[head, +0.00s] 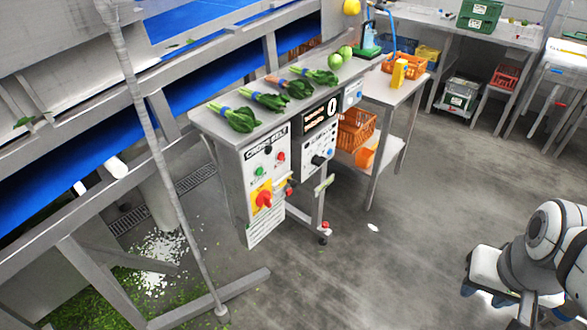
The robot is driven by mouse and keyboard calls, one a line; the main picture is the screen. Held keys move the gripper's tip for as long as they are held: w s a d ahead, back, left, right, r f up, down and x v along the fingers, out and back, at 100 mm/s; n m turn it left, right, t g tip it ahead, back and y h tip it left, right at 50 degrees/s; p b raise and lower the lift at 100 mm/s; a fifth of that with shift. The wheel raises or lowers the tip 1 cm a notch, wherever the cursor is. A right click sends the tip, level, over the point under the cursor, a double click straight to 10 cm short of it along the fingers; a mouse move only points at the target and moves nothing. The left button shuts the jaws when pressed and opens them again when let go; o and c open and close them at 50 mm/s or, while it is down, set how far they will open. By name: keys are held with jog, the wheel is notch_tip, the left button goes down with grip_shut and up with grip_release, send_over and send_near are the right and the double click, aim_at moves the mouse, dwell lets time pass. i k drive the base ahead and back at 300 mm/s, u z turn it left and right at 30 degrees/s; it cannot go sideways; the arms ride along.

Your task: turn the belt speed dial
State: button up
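The CROSS BELT control box (265,185) hangs under the front of the steel table. It carries a green button (259,171), a red button (281,156) and a red rotary switch on a yellow plate (264,199). To its right is a second panel with a dark display (320,116) and, below it, a black round knob (318,160), which looks like the speed dial. Its label and pointer are too small to read. My arm (558,240) shows at the lower right, well away from the panels. My gripper cannot be made out.
Bunches of greens (238,118) lie on the steel table (214,122) above the panels. A side table (385,92) with orange crates (356,130) stands to the right. A slanting post (160,160) stands at the left. The grey floor (400,255) between my arm and the panels is mostly clear.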

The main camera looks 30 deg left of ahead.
aim_at(317, 160)
jog(key=u, duration=1.55)
jog(key=i, duration=0.45)
jog(key=u, duration=0.05)
jog(key=k, duration=0.45)
jog(key=z, duration=0.05)
